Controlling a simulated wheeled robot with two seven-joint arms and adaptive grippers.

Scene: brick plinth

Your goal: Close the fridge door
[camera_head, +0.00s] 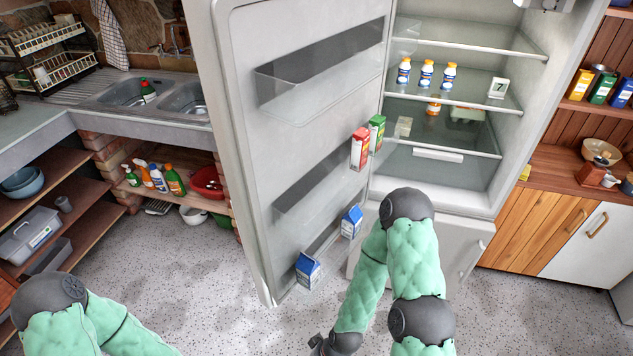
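The white fridge door (259,125) stands wide open to the left of the fridge (455,193). Its inner face, with clear bins, is toward me, and its free edge is on the left. The door bins hold a red carton (360,150), a green carton (377,134) and two blue-and-white cartons (308,269) (351,221). My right arm bends in front of the fridge's lower part, then drops to the bottom edge; only its dark wrist end shows, not the fingers. My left arm is at the lower left, its gripper out of the picture.
Bottles (426,75) stand on a fridge shelf. A lower white door (440,245) is shut. A sink counter (150,134) and shelves are left; a wooden cabinet (530,225) is right. The speckled floor (185,285) left of the open door is clear.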

